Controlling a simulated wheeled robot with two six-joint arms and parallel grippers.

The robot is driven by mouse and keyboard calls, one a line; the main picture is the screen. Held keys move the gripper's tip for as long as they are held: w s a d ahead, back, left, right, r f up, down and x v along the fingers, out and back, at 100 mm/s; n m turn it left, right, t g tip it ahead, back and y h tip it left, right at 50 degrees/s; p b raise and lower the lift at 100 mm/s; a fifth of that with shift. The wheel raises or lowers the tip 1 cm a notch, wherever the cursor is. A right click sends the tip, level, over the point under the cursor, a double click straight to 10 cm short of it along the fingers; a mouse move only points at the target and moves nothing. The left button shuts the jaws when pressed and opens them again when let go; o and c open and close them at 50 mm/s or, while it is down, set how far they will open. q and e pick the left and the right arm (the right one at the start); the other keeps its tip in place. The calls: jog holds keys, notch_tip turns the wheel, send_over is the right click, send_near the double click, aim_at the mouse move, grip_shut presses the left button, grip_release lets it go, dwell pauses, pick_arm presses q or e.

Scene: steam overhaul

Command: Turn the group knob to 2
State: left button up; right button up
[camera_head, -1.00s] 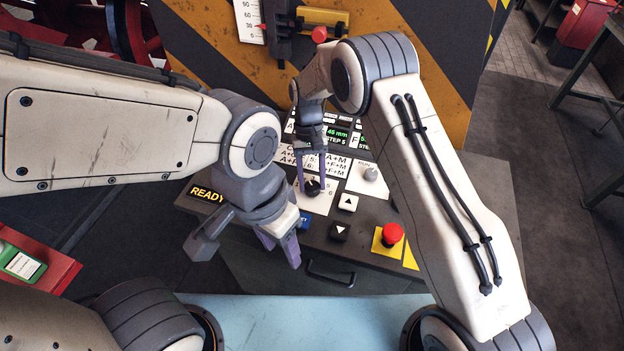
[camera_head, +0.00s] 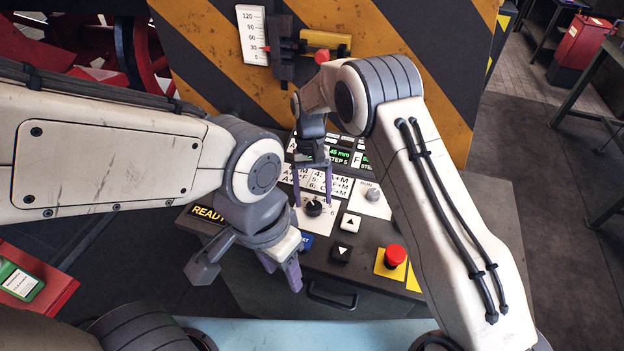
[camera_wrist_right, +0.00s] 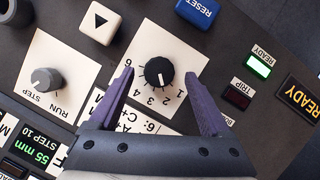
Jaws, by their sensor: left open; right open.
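The group knob (camera_wrist_right: 159,71) is a round black knob on a white numbered plate (camera_wrist_right: 188,62) in the right wrist view. Its white mark points at about 2. In the head view the knob (camera_head: 313,208) sits just below my right fingertips. My right gripper (camera_wrist_right: 163,100) is open, with one purple finger on each side of the knob and visible gaps between. The right gripper also shows in the head view (camera_head: 313,201). My left gripper (camera_head: 280,264) is open and empty, hanging lower, in front of the panel's left part.
A red mushroom button (camera_head: 396,254) stands at the panel's right. A READY sign (camera_head: 208,213) is at its left.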

jog(key=b+v, duration=0.1)
jog(key=v, duration=0.8)
